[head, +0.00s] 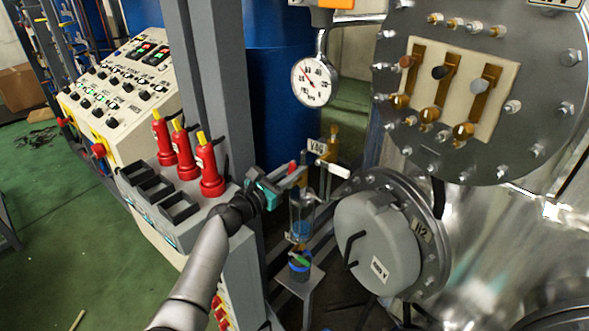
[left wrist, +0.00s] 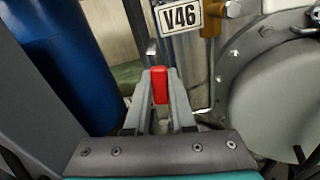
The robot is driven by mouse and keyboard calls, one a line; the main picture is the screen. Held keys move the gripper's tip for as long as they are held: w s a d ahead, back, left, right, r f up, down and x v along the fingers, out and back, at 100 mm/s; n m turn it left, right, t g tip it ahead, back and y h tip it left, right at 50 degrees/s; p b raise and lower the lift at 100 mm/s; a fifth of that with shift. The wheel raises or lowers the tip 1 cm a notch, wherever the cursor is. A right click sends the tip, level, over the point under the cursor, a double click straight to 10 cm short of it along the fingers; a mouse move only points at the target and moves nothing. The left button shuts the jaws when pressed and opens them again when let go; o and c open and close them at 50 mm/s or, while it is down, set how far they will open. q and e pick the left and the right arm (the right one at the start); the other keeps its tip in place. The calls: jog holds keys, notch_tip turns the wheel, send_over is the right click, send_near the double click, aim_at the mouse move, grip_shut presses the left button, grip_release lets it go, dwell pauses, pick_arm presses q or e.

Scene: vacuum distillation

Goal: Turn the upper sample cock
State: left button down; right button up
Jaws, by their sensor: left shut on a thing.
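The sample cock's red handle (left wrist: 160,86) sits between the fingers of my left gripper (left wrist: 159,100) in the left wrist view. My left gripper (head: 291,177) also shows in the head view, shut on the red handle (head: 292,167), whose tip shows beyond the fingers. A V46 tag (left wrist: 179,17) hangs just above it, and also shows in the head view (head: 317,146). Below the gripper a clear sampling glass (head: 302,212) stands upright. The cock's body is largely hidden by the fingers. My right gripper is not in view.
A white-ended lever (head: 334,169) is close to the right of the gripper. A round grey hatch (head: 376,243) bulges out at right, and a grey post (head: 195,90) stands at left.

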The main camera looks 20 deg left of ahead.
pick_arm(q)
jog(key=shift+a, duration=0.1)
dwell(0.5)
jog(key=c, duration=0.8)
grip_release()
jog(key=shift+o, duration=0.2)
jog(key=v, duration=1.5)
jog(key=shift+s, duration=0.1)
